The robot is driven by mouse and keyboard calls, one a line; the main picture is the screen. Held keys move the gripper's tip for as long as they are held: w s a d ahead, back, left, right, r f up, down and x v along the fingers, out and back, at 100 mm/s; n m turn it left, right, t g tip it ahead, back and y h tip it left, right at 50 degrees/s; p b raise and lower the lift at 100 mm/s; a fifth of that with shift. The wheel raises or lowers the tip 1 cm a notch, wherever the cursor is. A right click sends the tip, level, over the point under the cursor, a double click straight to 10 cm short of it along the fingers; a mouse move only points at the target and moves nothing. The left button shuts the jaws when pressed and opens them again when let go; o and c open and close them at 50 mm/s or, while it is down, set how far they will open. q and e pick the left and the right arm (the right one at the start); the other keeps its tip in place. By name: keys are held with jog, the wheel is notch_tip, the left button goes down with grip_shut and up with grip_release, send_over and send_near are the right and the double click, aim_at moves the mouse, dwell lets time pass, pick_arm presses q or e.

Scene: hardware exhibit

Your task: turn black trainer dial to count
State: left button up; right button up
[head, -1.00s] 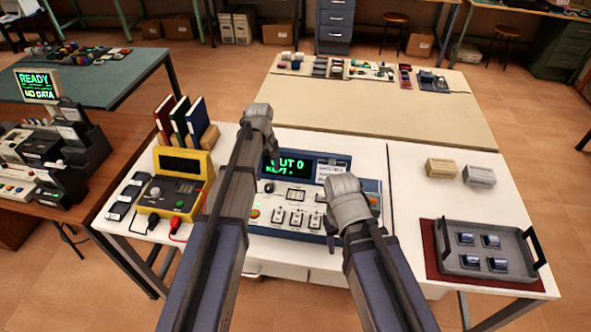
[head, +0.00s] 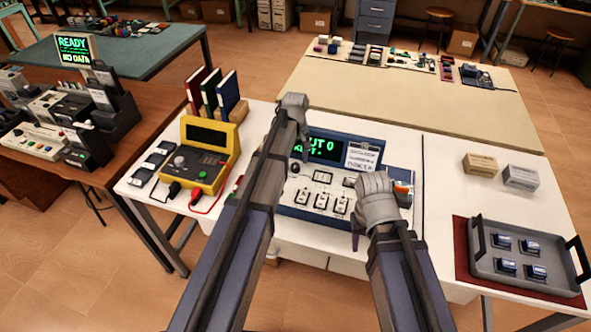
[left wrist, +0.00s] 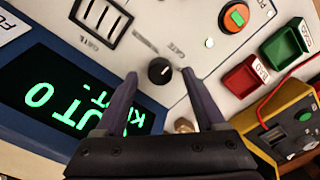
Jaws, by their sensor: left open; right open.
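The trainer is a blue-framed white console (head: 305,197) with a green-lit screen (head: 322,149), partly hidden by my arms. Its black dial (left wrist: 161,71), round with a white pointer mark, shows in the left wrist view beside the screen (left wrist: 75,95). My left gripper (left wrist: 160,76) is open, with its fingertips on either side of the dial and a visible gap to each. In the head view my left gripper (head: 303,152) points down over the console's left part. My right gripper (head: 356,238) is empty and open, pointing down over the console's front right.
A yellow meter (head: 207,150) with leads stands left of the console, with books (head: 228,92) behind it. Red (left wrist: 245,78) and green (left wrist: 286,45) bins sit beside the panel. A grey tray (head: 527,267) with blue parts and two small boxes (head: 480,164) are at right.

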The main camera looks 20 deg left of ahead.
pick_arm(q)
jog(key=shift+f, duration=0.55)
jog(key=shift+c, duration=0.3)
grip_shut()
